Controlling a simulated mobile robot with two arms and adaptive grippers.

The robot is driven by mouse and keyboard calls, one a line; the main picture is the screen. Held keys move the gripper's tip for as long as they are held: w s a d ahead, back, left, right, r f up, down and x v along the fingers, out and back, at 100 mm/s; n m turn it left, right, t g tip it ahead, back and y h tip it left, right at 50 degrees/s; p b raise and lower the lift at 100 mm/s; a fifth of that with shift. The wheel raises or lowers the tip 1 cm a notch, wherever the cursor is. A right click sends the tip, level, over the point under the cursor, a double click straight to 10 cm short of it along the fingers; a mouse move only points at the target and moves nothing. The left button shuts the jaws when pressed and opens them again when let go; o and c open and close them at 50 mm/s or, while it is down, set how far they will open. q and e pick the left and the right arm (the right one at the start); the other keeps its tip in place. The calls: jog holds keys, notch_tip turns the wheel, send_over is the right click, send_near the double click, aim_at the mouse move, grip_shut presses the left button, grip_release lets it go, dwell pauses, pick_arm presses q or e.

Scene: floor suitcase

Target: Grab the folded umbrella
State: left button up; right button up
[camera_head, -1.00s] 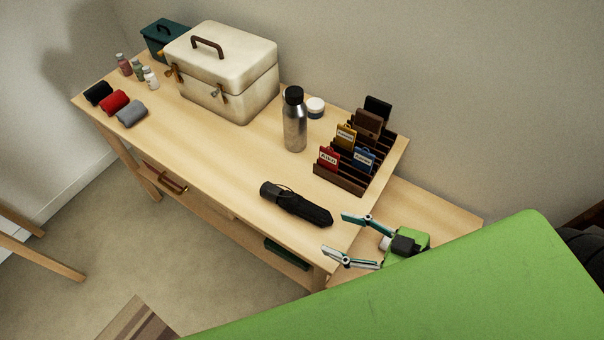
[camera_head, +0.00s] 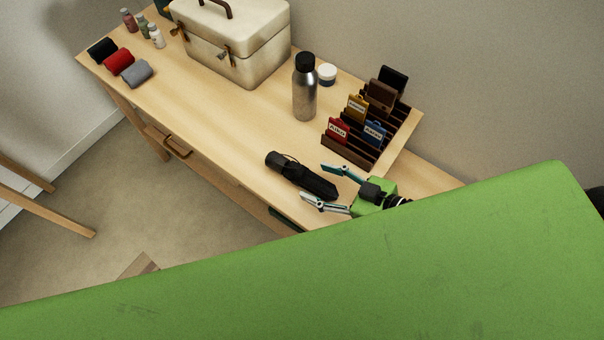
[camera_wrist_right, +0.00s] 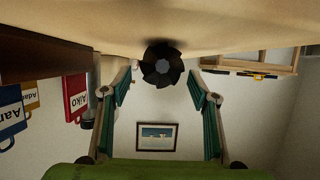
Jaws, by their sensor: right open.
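The folded black umbrella (camera_head: 300,174) lies on the wooden table near its front edge, close to the right end. In the right wrist view, which shows the table upside down, the umbrella's round dark end (camera_wrist_right: 162,64) faces me. My right gripper (camera_head: 314,181) is open and empty, low at the umbrella's right end. Its fingers lie on either side of that end in the picture; I see no contact. In the right wrist view its teal-padded fingers (camera_wrist_right: 161,78) frame the umbrella's end. My left gripper is out of view.
A slotted rack (camera_head: 347,151) with luggage tags stands close behind my right gripper. A steel bottle (camera_head: 305,92), a white-lidded jar (camera_head: 327,75) and a cream case (camera_head: 240,45) stand farther back. Rolled cloths (camera_head: 119,61) lie far left. The table (camera_head: 215,115) left of the umbrella is clear.

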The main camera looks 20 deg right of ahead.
aim_at(305, 177)
jog(key=x, duration=0.5)
jog(key=shift+s+f+p, duration=0.1)
jog(key=shift+f+p, duration=0.05)
jog(key=shift+p, duration=0.2)
jog(key=c, duration=1.4)
